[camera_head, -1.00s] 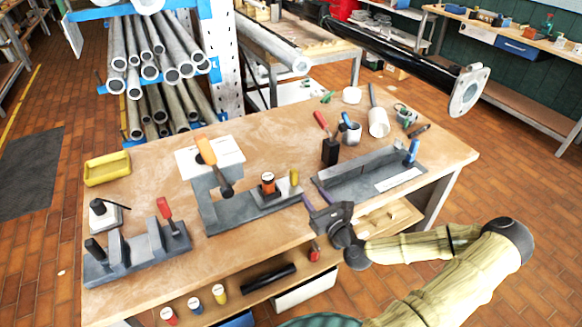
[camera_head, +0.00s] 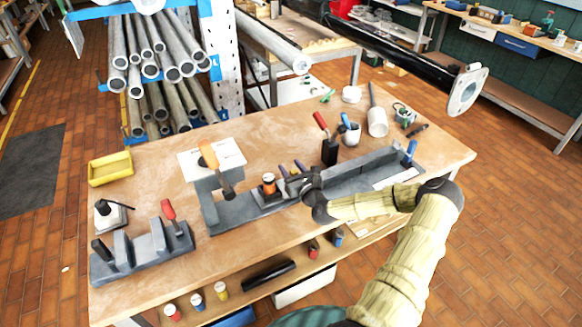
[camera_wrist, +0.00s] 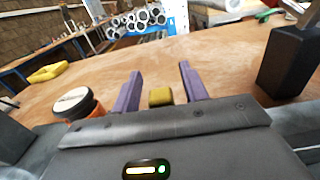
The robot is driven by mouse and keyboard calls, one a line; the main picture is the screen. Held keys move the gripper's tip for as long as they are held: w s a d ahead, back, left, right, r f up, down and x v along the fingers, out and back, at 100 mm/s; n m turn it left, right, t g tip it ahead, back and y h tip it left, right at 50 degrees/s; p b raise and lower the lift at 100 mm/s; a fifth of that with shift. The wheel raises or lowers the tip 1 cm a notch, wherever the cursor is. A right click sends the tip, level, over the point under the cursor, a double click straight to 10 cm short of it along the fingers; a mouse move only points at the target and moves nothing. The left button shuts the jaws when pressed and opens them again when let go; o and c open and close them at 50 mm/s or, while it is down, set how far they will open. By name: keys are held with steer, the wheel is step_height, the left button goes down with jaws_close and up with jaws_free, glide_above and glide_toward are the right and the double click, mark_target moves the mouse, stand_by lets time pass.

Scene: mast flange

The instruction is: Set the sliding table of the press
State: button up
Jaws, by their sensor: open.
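The press (camera_head: 208,190) is a grey fixture with an orange-handled lever (camera_head: 208,155) on the workbench. Its long grey bed runs right from under the lever. The sliding table (camera_head: 265,200) on the bed carries an orange cylinder with a pale top (camera_head: 269,183), also at the left in the wrist view (camera_wrist: 76,103). My gripper (camera_head: 292,168) is just right of the cylinder, over the bed. Its purple fingers are apart in the wrist view (camera_wrist: 160,78), with a yellow post (camera_wrist: 160,97) between them and gaps on both sides. The post is hidden in the head view.
A black block with a red-handled tool (camera_head: 330,150) stands behind my gripper, also at the right in the wrist view (camera_wrist: 290,62). A grey fixture (camera_head: 145,250) and a yellow tray (camera_head: 110,168) are at the left. The bench behind the press is mostly clear.

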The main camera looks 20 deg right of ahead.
jaws_close()
steer(key=shift+a, duration=0.1)
stand_by(0.3)
